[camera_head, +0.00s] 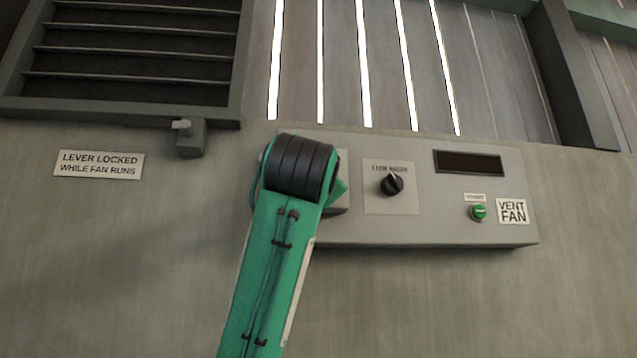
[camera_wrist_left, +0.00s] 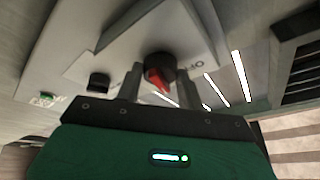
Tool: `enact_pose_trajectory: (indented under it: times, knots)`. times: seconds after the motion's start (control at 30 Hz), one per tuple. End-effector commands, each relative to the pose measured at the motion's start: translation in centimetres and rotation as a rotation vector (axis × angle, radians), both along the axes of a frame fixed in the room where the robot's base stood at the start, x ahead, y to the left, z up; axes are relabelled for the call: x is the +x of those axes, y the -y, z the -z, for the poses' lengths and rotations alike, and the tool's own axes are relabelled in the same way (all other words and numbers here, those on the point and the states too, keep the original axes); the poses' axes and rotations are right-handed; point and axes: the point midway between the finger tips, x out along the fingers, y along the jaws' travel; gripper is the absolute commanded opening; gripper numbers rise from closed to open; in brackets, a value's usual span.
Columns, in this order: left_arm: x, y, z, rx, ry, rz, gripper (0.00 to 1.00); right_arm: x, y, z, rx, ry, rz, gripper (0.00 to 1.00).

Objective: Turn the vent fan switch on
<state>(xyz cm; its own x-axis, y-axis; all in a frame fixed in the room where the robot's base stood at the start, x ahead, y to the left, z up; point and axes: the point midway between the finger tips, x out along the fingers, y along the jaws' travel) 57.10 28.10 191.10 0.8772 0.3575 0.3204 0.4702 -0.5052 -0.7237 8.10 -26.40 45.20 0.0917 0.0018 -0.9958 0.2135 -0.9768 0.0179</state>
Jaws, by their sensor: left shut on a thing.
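The vent fan switch is a round black rotary knob with a red pointer (camera_wrist_left: 157,75), seen in the left wrist view on a pale plate (camera_wrist_left: 110,55). The plate is marked "OFF" beside the knob, and the red pointer is directed toward my gripper's palm. My left gripper (camera_wrist_left: 160,85) has a finger on each side of the knob and is shut on it. In the head view my green arm and black wrist cover the knob and the fingertips. The grey control box (camera_head: 440,234) carries a "VENT FAN" label (camera_head: 513,211). My right gripper is not in view.
Right of the switch are a black selector knob (camera_head: 391,184), a dark display (camera_head: 468,162) and a green button (camera_head: 478,212). A louvred shutter (camera_head: 130,55) with a small lever (camera_head: 187,136) is upper left, above a sign (camera_head: 98,164) reading "LEVER LOCKED WHILE FAN RUNS".

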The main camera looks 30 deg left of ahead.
Motion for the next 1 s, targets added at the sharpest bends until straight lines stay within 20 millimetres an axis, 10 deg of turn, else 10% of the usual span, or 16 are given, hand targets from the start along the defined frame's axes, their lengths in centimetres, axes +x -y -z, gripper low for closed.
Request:
enact_pose_trajectory:
  times: [1.0]
  knots:
    - [-0.3,-0.35,-0.65,0.46,-0.343,-0.003,0.15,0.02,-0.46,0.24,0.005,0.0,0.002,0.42]
